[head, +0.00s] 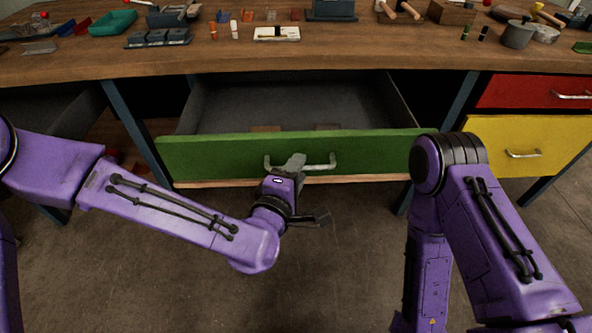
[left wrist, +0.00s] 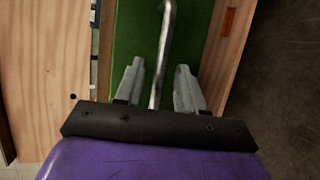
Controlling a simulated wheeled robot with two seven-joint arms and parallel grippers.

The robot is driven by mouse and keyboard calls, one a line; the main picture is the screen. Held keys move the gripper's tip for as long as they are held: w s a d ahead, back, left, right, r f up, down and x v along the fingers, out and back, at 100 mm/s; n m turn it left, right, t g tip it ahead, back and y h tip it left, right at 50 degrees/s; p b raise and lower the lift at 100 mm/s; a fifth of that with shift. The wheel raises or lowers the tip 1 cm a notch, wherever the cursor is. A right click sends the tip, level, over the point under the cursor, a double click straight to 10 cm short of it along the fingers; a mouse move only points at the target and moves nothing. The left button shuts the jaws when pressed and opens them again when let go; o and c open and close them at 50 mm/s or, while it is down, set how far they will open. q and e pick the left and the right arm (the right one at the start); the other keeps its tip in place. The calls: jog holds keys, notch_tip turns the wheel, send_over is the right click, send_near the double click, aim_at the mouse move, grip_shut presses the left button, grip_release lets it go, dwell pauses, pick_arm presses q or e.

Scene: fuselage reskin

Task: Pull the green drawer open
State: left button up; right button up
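The green drawer (head: 220,155) stands pulled out from under the workbench, and its grey inside (head: 290,100) shows. A metal bar handle (head: 322,167) is on its front. My left gripper (head: 291,163) is at the left part of this handle. In the left wrist view, my left gripper (left wrist: 158,85) has its two fingers apart, one on each side of the handle bar (left wrist: 167,40). Gaps show between the bar and both fingers, so the gripper is open around it. The green front (left wrist: 138,35) lies behind the bar. My right gripper is out of view.
A red drawer (head: 520,92) and a yellow drawer (head: 485,130) are at the right, both shut. The wooden benchtop (head: 300,60) carries tools, a green tray (head: 113,22) and a metal pot (head: 517,36). The floor (head: 345,270) before the drawer is clear apart from my arms.

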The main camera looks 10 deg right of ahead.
pick_arm(q)
jog(key=shift+s, duration=0.1)
jog(key=p+v, duration=0.9)
jog(key=v, duration=0.1)
jog(key=shift+p, duration=0.4)
jog(key=shift+s+a, duration=0.1)
jog(key=shift+a, duration=0.05)
